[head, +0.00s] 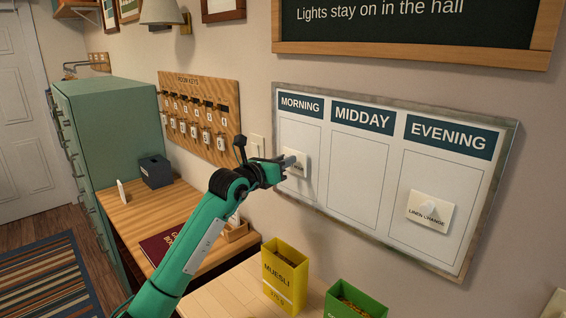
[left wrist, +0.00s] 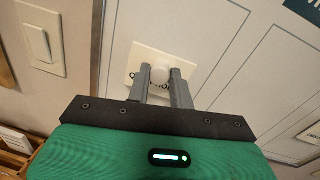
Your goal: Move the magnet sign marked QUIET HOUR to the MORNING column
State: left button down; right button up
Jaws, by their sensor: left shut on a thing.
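The whiteboard (head: 333,204) on the wall has three columns headed MORNING (head: 300,105), MIDDAY (head: 362,118) and EVENING (head: 449,136). A white magnet sign (head: 301,166) is in the MORNING column; its text is mostly hidden by my gripper. It also shows in the left wrist view (left wrist: 140,55), flat at the board with a round white knob (left wrist: 160,70). My left gripper (head: 290,161) is shut on that knob, its fingers on either side. A second magnet sign, LINEN CHANGE (head: 429,211), is in the EVENING column. My right gripper is not in view.
Below the board stand a yellow MUESLI box (head: 284,277) and a green box (head: 352,302). A key board (head: 199,115) hangs left of the whiteboard, with a light switch (head: 257,146) between them. A green cabinet (head: 110,135) stands at the left.

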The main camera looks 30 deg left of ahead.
pick_arm(q)
jog(key=shift+w, duration=0.15)
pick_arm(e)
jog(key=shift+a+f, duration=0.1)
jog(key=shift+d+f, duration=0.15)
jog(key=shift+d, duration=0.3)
pick_arm(q)
jog(key=c, duration=1.8)
grip_release()
jog(key=c, duration=2.6)
grip_release()
jog(key=c, duration=2.2)
grip_release()
jog(key=shift+w+d, duration=0.15)
jog(key=shift+w, duration=0.05)
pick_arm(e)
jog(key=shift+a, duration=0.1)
pick_arm(q)
jog(key=c, duration=2.2)
grip_release()
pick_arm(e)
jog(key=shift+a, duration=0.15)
pick_arm(q)
jog(key=c, duration=1.1)
grip_release()
jog(key=shift+c, duration=0.2)
jog(key=shift+o, duration=0.3)
